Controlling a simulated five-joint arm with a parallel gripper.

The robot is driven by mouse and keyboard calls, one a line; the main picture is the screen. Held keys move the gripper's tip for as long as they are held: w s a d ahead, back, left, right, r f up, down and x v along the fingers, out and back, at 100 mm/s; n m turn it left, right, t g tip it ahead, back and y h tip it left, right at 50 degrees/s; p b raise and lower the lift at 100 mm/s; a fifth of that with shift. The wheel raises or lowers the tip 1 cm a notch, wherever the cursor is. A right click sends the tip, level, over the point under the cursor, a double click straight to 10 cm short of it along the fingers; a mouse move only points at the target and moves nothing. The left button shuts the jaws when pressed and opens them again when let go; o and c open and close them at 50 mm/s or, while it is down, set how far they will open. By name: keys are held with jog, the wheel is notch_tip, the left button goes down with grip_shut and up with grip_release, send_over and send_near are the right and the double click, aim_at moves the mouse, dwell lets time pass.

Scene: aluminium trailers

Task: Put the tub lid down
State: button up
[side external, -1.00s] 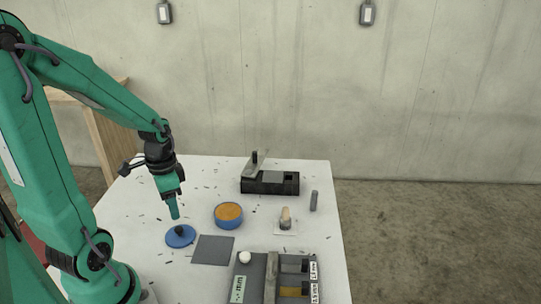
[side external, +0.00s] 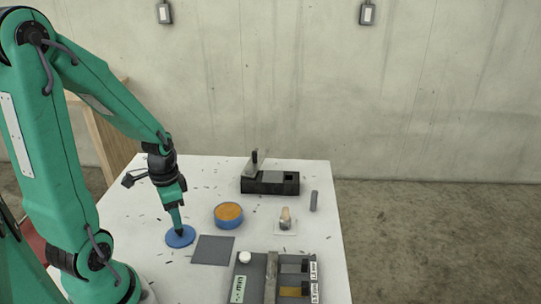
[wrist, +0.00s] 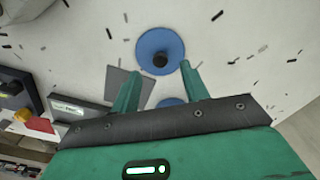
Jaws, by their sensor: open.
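The tub lid is a flat blue disc (side external: 174,241) with a dark knob, lying on the white table at the left. It also shows in the wrist view (wrist: 148,42), its knob just beyond and between my fingertips. My gripper (side external: 180,231) is open and points down over the lid, its tips close to the knob; contact cannot be told. Both green fingers show apart in the wrist view (wrist: 162,70). The blue tub (side external: 229,223) stands uncovered to the right, with orange contents. A blue piece (wrist: 171,102) between my fingers is partly hidden.
A grey square mat (side external: 212,250) lies right of the lid. A labelled grey tray (side external: 259,283) with a white knob is at the front. A dark block (side external: 270,188) stands behind, with a brush-like tool (side external: 285,218) and grey cylinder (side external: 314,201) to the right. Small dark scraps dot the table.

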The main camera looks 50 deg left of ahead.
aim_at(179, 233)
jog(key=shift+f, duration=2.3)
grip_shut()
